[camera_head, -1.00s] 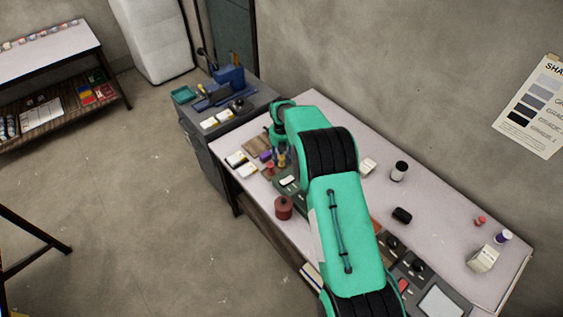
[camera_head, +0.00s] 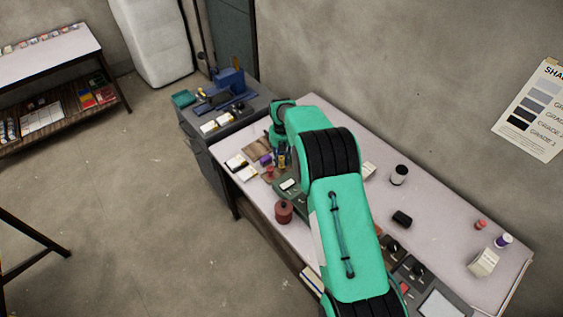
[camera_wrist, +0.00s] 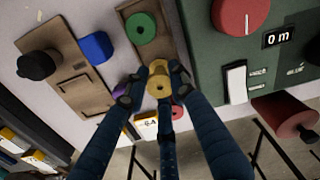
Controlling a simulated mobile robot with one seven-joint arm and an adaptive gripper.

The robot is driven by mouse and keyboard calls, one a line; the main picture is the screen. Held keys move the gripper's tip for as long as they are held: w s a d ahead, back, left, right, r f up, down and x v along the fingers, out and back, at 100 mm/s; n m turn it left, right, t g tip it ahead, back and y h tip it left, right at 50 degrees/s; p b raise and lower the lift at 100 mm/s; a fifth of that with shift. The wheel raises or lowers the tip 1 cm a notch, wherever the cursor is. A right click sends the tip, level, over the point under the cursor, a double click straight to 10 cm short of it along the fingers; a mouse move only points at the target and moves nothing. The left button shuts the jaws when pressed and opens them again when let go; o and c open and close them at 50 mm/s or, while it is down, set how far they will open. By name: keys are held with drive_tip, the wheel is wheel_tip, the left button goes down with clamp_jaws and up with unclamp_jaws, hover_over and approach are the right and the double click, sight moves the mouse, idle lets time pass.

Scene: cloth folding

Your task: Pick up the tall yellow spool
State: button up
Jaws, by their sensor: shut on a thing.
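The yellow spool (camera_wrist: 159,84) is seen from its end in the wrist view, with a hole in its middle. My gripper (camera_wrist: 157,87) has its dark blue fingers on both sides of the spool and is shut on it. The fingers hide part of its sides, and I cannot tell whether its base touches the surface below. In the head view my gripper (camera_head: 282,157) is small at the far left end of the long table, and the spool is hard to make out there.
A green spool (camera_wrist: 140,28) sits in a brown holder, with a blue spool (camera_wrist: 96,46) beside it. A green device (camera_wrist: 226,50) with a red knob is close on the right.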

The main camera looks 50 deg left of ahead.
sight(282, 158)
wheel_tip(282, 158, up, 8)
drive_tip(key=shift+r, duration=0.1)
idle(0.4)
